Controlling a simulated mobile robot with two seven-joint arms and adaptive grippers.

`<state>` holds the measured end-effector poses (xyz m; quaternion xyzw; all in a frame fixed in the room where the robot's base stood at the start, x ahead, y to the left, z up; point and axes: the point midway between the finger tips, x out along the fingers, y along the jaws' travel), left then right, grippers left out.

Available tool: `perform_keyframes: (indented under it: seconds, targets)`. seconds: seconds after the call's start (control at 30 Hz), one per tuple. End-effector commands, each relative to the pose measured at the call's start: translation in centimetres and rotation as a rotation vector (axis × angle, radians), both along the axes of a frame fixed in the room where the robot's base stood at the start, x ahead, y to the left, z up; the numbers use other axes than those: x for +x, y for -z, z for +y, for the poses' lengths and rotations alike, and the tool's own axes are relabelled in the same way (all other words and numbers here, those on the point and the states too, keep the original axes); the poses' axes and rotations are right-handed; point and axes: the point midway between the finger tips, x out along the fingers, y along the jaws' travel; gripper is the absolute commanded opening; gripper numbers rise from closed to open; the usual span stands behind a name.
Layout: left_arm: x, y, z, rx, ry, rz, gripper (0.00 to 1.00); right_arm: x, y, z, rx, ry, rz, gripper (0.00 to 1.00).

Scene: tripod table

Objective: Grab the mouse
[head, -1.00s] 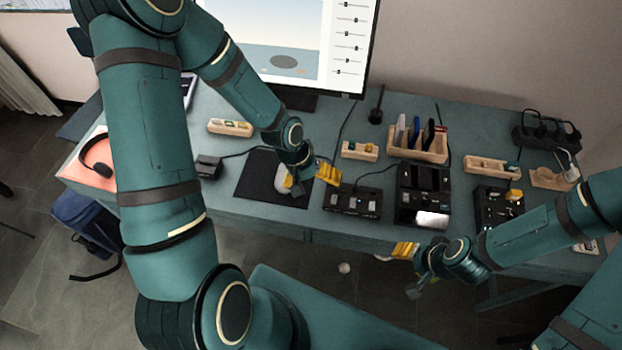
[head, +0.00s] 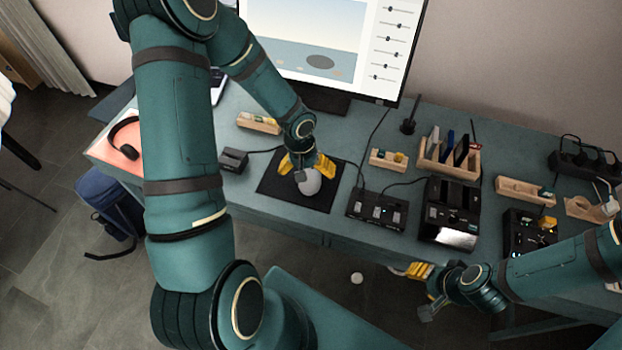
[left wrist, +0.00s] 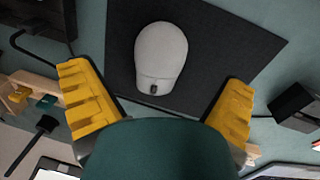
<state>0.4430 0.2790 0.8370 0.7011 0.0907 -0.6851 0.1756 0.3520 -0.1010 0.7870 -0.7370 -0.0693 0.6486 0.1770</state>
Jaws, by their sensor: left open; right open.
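The light grey mouse (head: 309,182) lies on a dark mat (head: 322,201) on the desk. It also shows in the left wrist view (left wrist: 160,55), with its small dark wheel towards the gripper. My left gripper (head: 305,168) is open above the mat, at the wheel end of the mouse. In the wrist view its yellow fingers (left wrist: 160,105) stand on either side, apart from the mouse. My right gripper (head: 418,272) is open and empty, off the front edge of the desk, far from the mouse.
A dark control box (head: 377,210) stands right of the mat, and a small black box (head: 233,160) stands left. The monitor (head: 330,50) rises behind. A wooden organiser (head: 448,160) and a headset (head: 124,138) on a red pad are further off. The mat's front is clear.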

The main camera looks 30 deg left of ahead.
Motion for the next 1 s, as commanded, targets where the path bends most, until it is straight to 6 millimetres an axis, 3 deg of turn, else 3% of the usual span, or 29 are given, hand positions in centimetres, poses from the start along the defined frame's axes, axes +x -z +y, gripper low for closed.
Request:
perform_keyframes:
  seconds: [0.33,0.67,0.87,0.9,1.0]
  targets:
    - [0.3,4.5,-0.4,-0.002,0.002,0.001,1.00,-0.3,1.2,0.1,0.002,-0.006,0.007,0.48]
    - [0.4,5.1,-0.4,-0.001,0.001,-0.001,1.00,-0.4,1.2,0.1,0.002,-0.007,0.009,0.48]
    - [0.4,5.0,-0.4,-0.001,0.001,-0.001,0.33,-0.4,1.2,0.1,0.002,-0.007,0.009,0.48]
    - [0.4,5.0,-0.4,-0.001,0.001,0.000,0.27,-0.4,1.2,0.1,0.002,-0.007,0.009,0.48]
    - [0.4,5.0,-0.4,-0.001,0.001,-0.001,0.26,-0.4,1.2,0.1,0.002,-0.007,0.009,0.48]
